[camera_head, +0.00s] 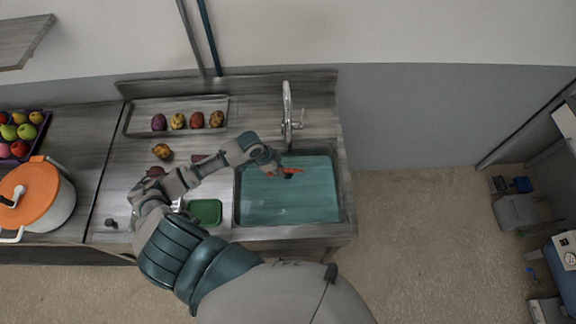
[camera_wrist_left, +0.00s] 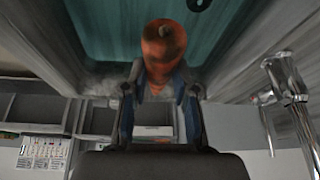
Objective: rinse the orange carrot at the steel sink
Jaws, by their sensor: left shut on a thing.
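The orange carrot (camera_head: 293,170) is over the teal-looking basin of the steel sink (camera_head: 290,205), near its upper side and below the faucet. My left gripper (camera_head: 276,169) is shut on the carrot. In the left wrist view the carrot (camera_wrist_left: 163,48) sits between the two fingers of my left gripper (camera_wrist_left: 160,85), its blunt end facing the camera. The chrome faucet (camera_head: 288,110) stands behind the basin; it also shows at the right of the left wrist view (camera_wrist_left: 285,90). I cannot tell if water runs. My right gripper is not in view.
A long tray (camera_head: 140,117) with several potato-like items lies left of the faucet. A green tray (camera_head: 205,212) sits left of the basin, close to my left arm. An orange-lidded pot (camera_head: 60,205) and a fruit crate (camera_head: 42,137) stand far left.

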